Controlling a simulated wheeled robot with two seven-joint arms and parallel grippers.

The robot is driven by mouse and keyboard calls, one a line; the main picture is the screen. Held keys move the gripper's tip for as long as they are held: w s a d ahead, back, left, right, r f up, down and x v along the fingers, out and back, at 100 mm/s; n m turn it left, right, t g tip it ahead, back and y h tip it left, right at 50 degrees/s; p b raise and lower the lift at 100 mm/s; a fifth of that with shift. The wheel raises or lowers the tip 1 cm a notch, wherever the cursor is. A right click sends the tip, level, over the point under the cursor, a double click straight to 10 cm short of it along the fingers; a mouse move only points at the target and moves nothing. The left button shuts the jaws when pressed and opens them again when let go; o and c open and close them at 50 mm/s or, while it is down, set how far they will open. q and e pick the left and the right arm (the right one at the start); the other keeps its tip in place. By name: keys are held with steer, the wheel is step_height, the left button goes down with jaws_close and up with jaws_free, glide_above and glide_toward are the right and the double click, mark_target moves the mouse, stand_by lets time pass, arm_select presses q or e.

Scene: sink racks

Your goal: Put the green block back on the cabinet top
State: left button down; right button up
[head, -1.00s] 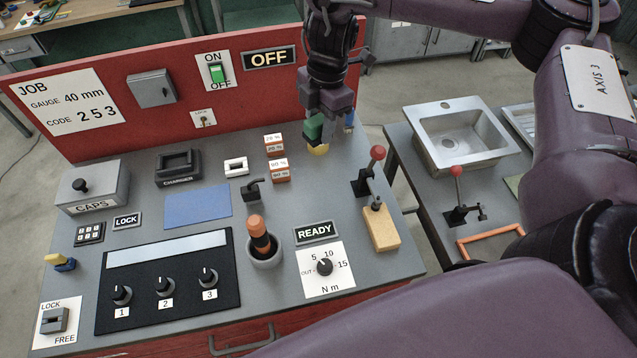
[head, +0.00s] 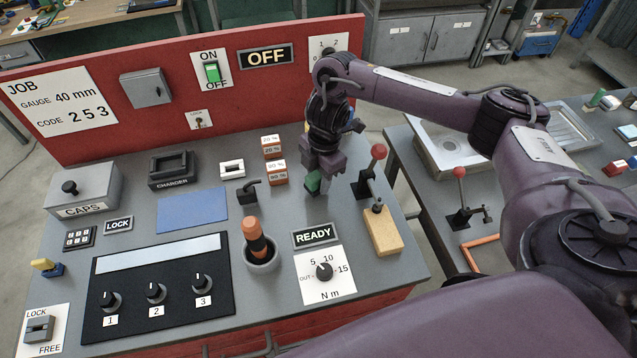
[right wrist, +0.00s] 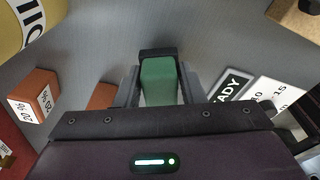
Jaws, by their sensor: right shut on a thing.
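The green block (head: 313,182) is between the fingers of my right gripper (head: 320,187), which is shut on it. In the right wrist view the green block (right wrist: 158,82) sits between the two grey fingers. The gripper is over the grey bench top (head: 290,215), behind the READY sign (head: 317,234); I cannot tell how high the block is above the surface. A grey cabinet (head: 425,42) stands on the floor in the background, and I cannot tell whether it is the task's cabinet. My left gripper is not in view.
Orange-and-white blocks (head: 277,172) stand left of the gripper. A red-knobbed lever (head: 377,153) stands close on its right. A yellow object (right wrist: 28,22) shows in the right wrist view. The blue pad (head: 192,210) is bare. A sink (head: 448,150) is at right.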

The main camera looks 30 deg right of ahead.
steer(key=shift+f, duration=0.9)
steer(key=shift+f, duration=0.15)
steer(key=o, duration=1)
steer(key=shift+o, duration=0.2)
steer(key=r, duration=0.4)
steer(key=d+r+p, duration=0.1)
steer(key=r, duration=0.3)
steer(key=r+p, duration=0.1)
steer(key=r, duration=0.3)
steer(key=shift+w+d+r, duration=0.1)
steer(key=shift+d+r, duration=0.05)
steer(key=shift+d, duration=0.1)
